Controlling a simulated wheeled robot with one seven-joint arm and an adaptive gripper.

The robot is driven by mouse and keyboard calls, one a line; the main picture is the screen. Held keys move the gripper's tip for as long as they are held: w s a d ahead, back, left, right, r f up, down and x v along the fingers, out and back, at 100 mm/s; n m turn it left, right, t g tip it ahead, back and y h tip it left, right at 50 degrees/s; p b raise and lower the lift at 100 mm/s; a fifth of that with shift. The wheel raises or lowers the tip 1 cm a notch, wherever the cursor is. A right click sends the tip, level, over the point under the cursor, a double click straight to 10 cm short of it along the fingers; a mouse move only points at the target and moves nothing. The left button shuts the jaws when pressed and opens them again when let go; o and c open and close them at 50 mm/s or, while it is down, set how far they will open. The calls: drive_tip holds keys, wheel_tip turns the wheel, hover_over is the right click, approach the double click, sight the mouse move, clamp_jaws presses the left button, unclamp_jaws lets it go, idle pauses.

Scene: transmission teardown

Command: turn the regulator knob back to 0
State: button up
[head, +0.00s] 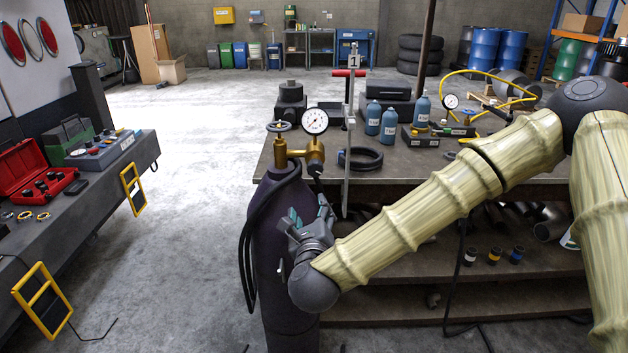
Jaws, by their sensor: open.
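A dark purple gas cylinder (277,240) stands upright in front of the workbench. Its brass valve (280,152) has a dark handwheel (278,126) on top. A brass regulator (315,152) sits to the right of the valve, with a round white gauge (315,121) above it. A small dark part shows under the regulator, but I cannot tell whether it is the knob, and no knob marking is readable. My gripper (309,211) is open and empty, below the regulator and in front of the cylinder's upper right side. It hides part of the cylinder.
A black hose (247,240) hangs down the cylinder's left side. The workbench (440,165) behind holds blue bottles (390,125), a black ring (360,158) and a red-handled upright tool (348,130). A bench (95,190) with a red case stands left. The floor between is clear.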

sight(315, 171)
wheel_tip(315, 171, up, 5)
drive_tip(key=w+m+t+h, duration=0.1)
drive_tip(key=m, duration=0.2)
drive_tip(key=w+p, duration=0.1)
drive_tip(key=w, duration=0.2)
drive_tip(key=w+p, duration=0.1)
drive_tip(key=w, duration=0.3)
drive_tip(key=w+d+p, duration=0.1)
drive_tip(key=w, duration=0.2)
drive_tip(key=shift+w+r, duration=0.1)
drive_tip(key=shift+w, duration=0.25)
drive_tip(key=c, duration=1)
